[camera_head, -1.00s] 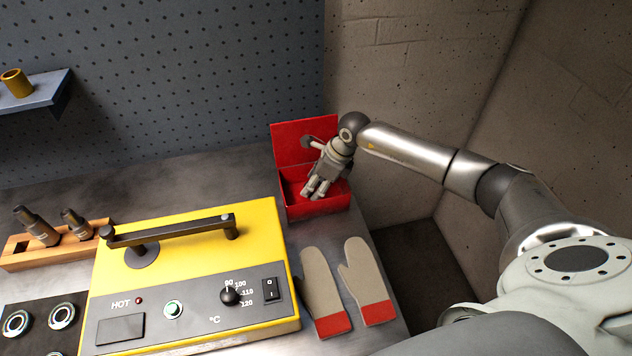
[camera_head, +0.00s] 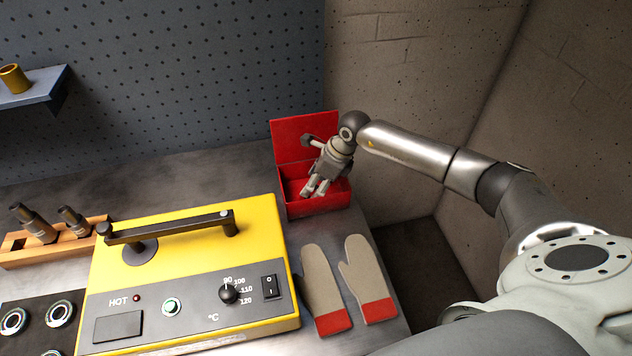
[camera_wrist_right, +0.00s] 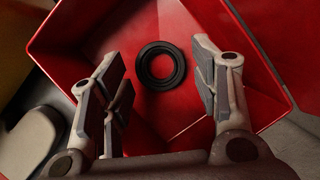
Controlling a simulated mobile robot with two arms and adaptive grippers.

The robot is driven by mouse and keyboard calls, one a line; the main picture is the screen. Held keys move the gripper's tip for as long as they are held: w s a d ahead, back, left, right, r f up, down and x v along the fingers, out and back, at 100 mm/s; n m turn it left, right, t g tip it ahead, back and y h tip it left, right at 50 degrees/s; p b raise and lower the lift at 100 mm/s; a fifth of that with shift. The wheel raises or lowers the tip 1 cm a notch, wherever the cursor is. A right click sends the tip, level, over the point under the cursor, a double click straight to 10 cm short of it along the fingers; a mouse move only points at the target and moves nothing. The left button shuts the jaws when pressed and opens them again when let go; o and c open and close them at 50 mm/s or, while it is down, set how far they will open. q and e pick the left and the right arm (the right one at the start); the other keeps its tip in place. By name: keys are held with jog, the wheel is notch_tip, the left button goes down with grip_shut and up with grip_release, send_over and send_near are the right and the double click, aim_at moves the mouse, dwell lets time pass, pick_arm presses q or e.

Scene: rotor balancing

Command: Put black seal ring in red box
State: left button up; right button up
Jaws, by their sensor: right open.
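The red box (camera_head: 319,204) stands with its lid raised at the back right of the bench. My right gripper (camera_head: 314,190) is over the box, with its fingers reaching into the opening. In the right wrist view, the black seal ring (camera_wrist_right: 160,66) lies flat inside the red box (camera_wrist_right: 80,45), on its bottom. The open fingers of the right gripper (camera_wrist_right: 164,92) are on either side of the ring in the picture, apart from it. In the head view the ring cannot be made out. My left gripper is not in view.
A yellow heater (camera_head: 195,262) with a black handle stands left of the box. Two grey and red gloves (camera_head: 325,285) lie in front of the box. A wooden tool holder (camera_head: 60,244) is at the left, below a shelf (camera_head: 36,86) with a brass-coloured ring (camera_head: 14,79).

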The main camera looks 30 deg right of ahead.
jog(key=shift+r+p, duration=0.35)
jog(key=shift+r, duration=0.2)
jog(key=b+v, duration=0.3)
jog(key=v, duration=0.9)
jog(key=shift+f, duration=0.1)
